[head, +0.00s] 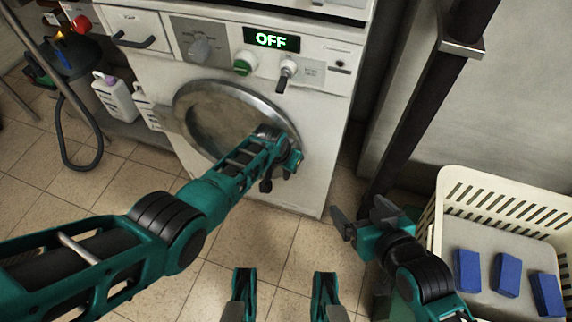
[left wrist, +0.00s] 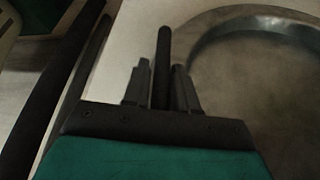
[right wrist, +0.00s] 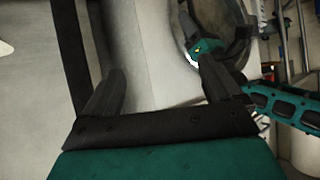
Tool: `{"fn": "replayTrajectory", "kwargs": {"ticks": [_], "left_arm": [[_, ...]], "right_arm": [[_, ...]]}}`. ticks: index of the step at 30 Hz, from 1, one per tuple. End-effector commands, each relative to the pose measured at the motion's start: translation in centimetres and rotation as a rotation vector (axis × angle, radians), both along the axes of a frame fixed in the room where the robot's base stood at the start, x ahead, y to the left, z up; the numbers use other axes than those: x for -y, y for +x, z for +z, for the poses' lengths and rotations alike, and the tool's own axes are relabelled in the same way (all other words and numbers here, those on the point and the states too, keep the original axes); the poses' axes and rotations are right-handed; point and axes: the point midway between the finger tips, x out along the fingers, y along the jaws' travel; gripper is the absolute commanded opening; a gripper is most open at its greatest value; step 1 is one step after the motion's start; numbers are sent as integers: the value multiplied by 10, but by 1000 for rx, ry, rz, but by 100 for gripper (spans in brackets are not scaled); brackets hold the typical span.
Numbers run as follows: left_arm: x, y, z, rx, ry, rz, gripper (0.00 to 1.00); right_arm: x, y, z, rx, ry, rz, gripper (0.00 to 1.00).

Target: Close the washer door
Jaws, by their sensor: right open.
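The white washer (head: 320,140) stands ahead, its display reading OFF. Its round door (head: 215,105), with a metal ring and dull glass, is on the front face; whether it is flush or slightly ajar is hard to tell. My left gripper (head: 287,160) is at the door's right edge, and its arm covers the ring's lower right. In the left wrist view its fingers (left wrist: 161,85) sit close on both sides of a dark upright bar (left wrist: 164,50), seemingly the door handle, beside the ring. My right gripper (head: 362,217) is open and empty, right of the washer.
A cream basket (head: 450,190) with blue blocks (head: 507,275) stands at the right, close to my right arm. A dark post (head: 430,100) rises behind my right gripper. Tiled floor before the washer is clear.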

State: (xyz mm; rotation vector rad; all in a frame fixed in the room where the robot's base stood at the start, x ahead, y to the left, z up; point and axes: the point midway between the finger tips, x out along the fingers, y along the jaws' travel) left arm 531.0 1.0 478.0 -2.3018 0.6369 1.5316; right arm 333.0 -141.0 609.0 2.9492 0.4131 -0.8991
Motion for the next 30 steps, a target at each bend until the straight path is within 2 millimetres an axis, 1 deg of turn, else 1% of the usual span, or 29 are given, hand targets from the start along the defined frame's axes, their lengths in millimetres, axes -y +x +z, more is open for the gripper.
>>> {"fn": "replayTrajectory", "kwargs": {"ticks": [1, 8, 13, 17, 20, 24, 30], "left_arm": [[2, 3, 2, 13, -7, -3, 27], [1, 2, 2, 11, -4, -2, 27], [-1, -2, 12, 7, -3, -2, 27], [-5, -9, 29, 5, -3, -1, 27], [-8, -15, 45, 3, -2, 0, 27], [-13, -23, 69, 4, -2, -1, 27], [-20, -35, 100, 3, 0, -1, 27]], "right_arm": [[0, 0, -1, 0, -1, 1, 92], [1, 0, 0, -1, -5, 3, 92], [2, 0, 10, 2, -8, 3, 92], [5, 0, 25, 12, -15, -1, 92], [8, -2, 32, 5, -23, -3, 92], [9, -4, 51, 0, -26, -1, 92], [9, -3, 76, 5, -24, -2, 92]]}}
